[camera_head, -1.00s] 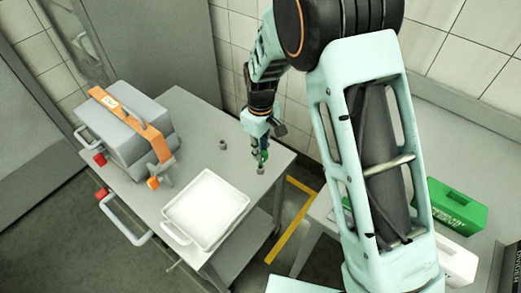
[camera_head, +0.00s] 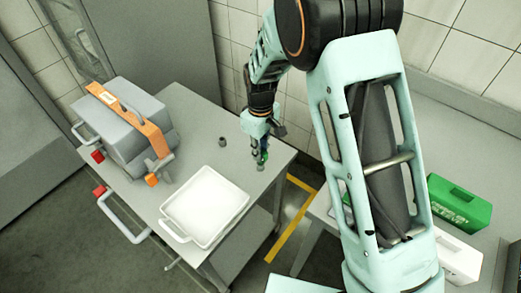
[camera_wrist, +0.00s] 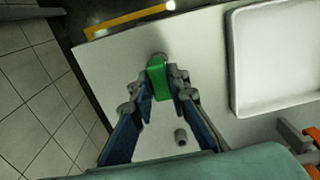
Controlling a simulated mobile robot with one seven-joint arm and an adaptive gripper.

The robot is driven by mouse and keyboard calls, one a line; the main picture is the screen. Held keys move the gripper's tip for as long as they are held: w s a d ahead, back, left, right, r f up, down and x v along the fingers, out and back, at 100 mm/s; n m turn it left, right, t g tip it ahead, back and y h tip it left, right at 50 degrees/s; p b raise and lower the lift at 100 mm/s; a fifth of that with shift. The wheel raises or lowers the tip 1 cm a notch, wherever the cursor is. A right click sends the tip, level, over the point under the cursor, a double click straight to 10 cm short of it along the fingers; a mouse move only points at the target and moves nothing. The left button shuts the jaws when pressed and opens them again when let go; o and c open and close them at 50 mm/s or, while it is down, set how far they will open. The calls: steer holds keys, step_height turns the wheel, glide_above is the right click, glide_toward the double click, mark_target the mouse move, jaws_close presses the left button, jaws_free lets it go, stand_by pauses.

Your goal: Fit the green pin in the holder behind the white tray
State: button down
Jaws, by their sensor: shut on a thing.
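My gripper (camera_wrist: 161,86) is shut on the green pin (camera_wrist: 157,74), which shows between the fingertips in the wrist view. In the head view my gripper (camera_head: 260,151) points down over the back right part of the table. A small grey round holder (camera_head: 260,168) is right below it, and its edge shows past the pin's far end in the wrist view (camera_wrist: 159,56). I cannot tell whether the pin is in it. A second grey holder (camera_head: 222,142) stands behind the white tray (camera_head: 190,237), apart from my gripper; it also shows in the wrist view (camera_wrist: 180,137).
A grey case (camera_head: 135,125) with an orange strap stands at the table's left. The grey table (camera_head: 187,108) is clear between the case and the holders. A green box (camera_head: 460,205) and a white box lie on a counter at the right.

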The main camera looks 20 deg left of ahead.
steer(key=shift+f+b, duration=0.75)
steer(key=shift+f, duration=0.3)
steer(key=c, duration=1.8)
jaws_free()
step_height(320, 180, up, 12)
steer(key=shift+r, duration=0.1)
